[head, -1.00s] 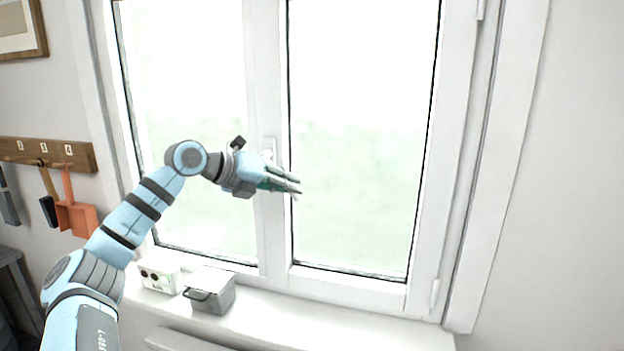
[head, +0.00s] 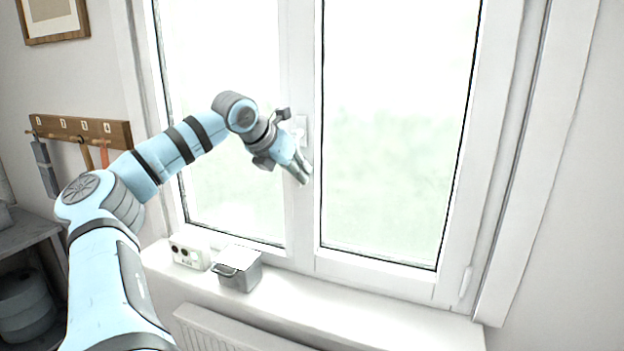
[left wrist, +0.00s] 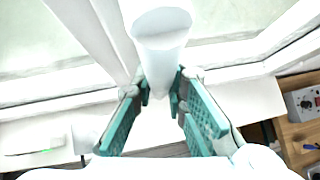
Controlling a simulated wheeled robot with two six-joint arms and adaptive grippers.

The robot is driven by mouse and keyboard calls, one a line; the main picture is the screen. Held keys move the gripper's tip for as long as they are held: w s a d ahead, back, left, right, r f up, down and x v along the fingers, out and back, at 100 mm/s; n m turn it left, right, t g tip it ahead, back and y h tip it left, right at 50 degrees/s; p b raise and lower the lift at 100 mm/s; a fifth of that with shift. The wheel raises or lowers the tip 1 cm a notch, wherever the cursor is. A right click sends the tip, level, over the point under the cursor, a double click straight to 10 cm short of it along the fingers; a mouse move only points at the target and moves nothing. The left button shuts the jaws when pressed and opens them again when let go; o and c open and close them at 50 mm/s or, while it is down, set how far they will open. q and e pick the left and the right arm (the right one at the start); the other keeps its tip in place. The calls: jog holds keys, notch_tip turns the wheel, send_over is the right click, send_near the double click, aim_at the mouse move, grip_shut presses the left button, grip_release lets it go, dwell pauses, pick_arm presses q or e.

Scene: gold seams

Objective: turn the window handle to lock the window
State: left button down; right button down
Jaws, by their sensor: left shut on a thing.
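The white window handle (head: 300,124) is on the middle frame of the window, and its base shows above my left gripper (head: 302,172). The gripper covers most of the lever in the head view, so I cannot tell its exact angle there. The gripper points down and to the right in front of the frame. In the left wrist view, the handle (left wrist: 161,45) is a rounded white bar running down between the teal finger pads of my left gripper (left wrist: 161,95), which is shut on it. My right gripper is out of view.
A grey lidded metal box (head: 237,270) and a small white box with dark round holes (head: 189,255) stand on the white sill (head: 370,311) below. A radiator (head: 235,332) is under the sill. A wooden hook rail (head: 80,131) hangs on the left wall.

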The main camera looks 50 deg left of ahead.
pick_arm(q)
jog(key=shift+s+a+b, duration=0.15)
jog(key=shift+a+b, duration=0.05)
jog(key=shift+b, duration=0.1)
dwell(0.4)
jog(key=c, duration=1.6)
grip_release()
jog(key=v, duration=1.2)
jog(key=shift+d, duration=0.2)
jog(key=shift+a, duration=0.1)
